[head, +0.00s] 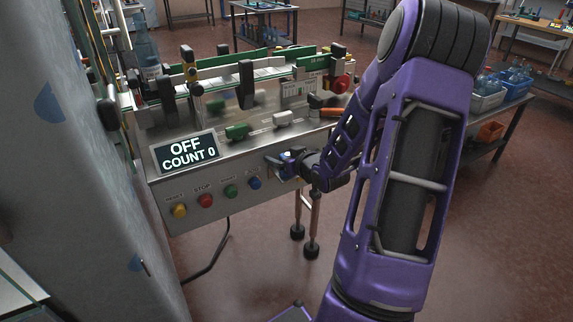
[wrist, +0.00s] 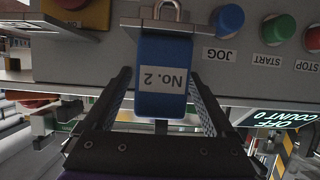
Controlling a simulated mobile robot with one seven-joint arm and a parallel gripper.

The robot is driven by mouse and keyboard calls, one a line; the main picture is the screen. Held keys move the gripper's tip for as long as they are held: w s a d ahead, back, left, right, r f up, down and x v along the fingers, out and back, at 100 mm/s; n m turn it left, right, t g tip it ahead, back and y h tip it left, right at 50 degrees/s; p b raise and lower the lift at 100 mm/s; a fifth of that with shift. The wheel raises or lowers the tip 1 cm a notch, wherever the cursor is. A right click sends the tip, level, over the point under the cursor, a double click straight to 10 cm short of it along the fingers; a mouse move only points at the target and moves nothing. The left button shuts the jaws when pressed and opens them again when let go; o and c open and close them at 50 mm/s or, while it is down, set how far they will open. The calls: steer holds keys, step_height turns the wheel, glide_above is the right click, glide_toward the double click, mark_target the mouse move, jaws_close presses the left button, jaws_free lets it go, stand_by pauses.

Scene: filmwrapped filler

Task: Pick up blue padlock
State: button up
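The blue padlock (wrist: 158,100) fills the middle of the wrist view, with a white label reading "No. 2" upside down and a metal shackle at the top of the picture. It is at the machine's grey front panel; what its shackle passes through is not clear. My gripper (wrist: 160,90) is open, with one dark finger on each side of the padlock body and small gaps showing. In the head view, my gripper (head: 282,166) is at the right part of the panel, and only a small bit of the padlock (head: 288,155) shows.
The panel carries a blue JOG button (wrist: 229,20), a green START button (wrist: 278,29) and red and yellow buttons. A red knob on a yellow plate (wrist: 75,12) is beside the padlock. A display (head: 185,151) reads "OFF COUNT 0". A grey cabinet (head: 60,130) stands at left.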

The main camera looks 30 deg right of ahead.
jaws_close()
steer(key=shift+r, duration=0.15)
